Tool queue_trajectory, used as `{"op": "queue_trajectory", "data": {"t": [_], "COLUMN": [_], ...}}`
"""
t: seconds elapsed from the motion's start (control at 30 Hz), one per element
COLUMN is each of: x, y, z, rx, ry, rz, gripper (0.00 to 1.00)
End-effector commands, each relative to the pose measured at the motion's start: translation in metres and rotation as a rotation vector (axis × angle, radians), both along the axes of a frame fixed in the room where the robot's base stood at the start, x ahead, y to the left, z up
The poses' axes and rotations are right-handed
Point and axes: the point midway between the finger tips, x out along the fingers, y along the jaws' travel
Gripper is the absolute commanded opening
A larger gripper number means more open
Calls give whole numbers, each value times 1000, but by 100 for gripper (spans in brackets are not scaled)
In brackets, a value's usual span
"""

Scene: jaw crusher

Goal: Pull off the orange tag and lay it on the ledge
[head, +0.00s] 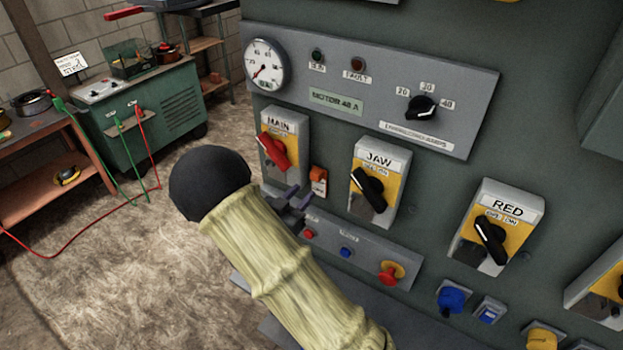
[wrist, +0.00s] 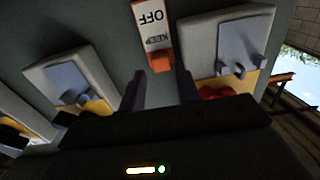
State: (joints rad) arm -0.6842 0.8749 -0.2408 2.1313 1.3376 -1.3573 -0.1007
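The orange tag (head: 318,180) hangs on the panel between the MAIN switch and the JAW switch. Its lower part is white with lettering; in the wrist view the tag (wrist: 160,60) appears upside down and reads OFF. My gripper (head: 296,197) is just below and left of the tag in the head view. In the wrist view my gripper (wrist: 160,85) has its two dark fingers apart, with the tag's orange end in line with the gap. Nothing is held. The grey ledge (head: 400,318) runs below the button strip, partly hidden by my arm.
The JAW switch (head: 375,185) is to the right. A button strip (head: 355,240) with a red mushroom button (head: 391,272) lies below. A green cabinet (head: 150,105) stands at the back left.

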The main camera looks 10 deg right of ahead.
Motion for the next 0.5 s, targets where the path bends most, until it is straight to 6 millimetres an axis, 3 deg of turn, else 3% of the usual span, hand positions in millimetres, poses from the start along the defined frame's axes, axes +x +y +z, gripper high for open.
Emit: {"op": "queue_trajectory", "data": {"t": [0.23,0.5], "x": [28,41], "y": [-29,-42], "z": [3,0], "rx": [-1,0], "ry": [-1,0], "rz": [-4,0], "gripper": [33,33]}}
